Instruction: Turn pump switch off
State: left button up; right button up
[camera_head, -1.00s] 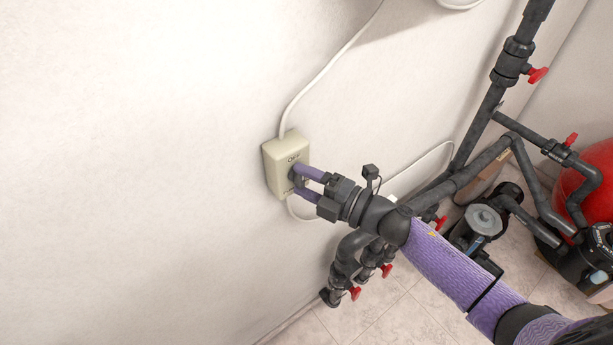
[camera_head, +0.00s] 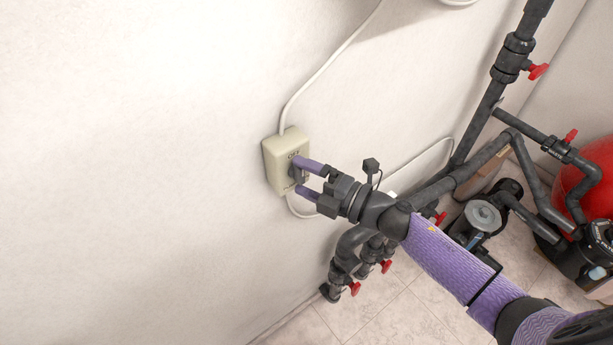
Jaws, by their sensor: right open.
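The pump switch is a cream box (camera_head: 276,160) on the white wall, with "OFF" lettering near the top of its front face. A dark switch lever (camera_head: 293,172) shows on that face, partly hidden by my fingers. My right gripper (camera_head: 295,173) is open, its two purple fingers at the face of the box, one above and one below the lever. Whether the fingers touch the lever or the box I cannot tell. The lever's exact position is hard to make out. My left gripper is not in view.
A white cable (camera_head: 325,70) runs up the wall from the box, and another leaves below it. Dark pipes with red valve handles (camera_head: 538,72), a pump (camera_head: 483,218) and a red tank (camera_head: 590,180) stand at the right. The wall left of the box is clear.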

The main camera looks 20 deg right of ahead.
jog(key=v, duration=1)
jog(key=shift+b, duration=0.45)
jog(key=shift+f, duration=0.1)
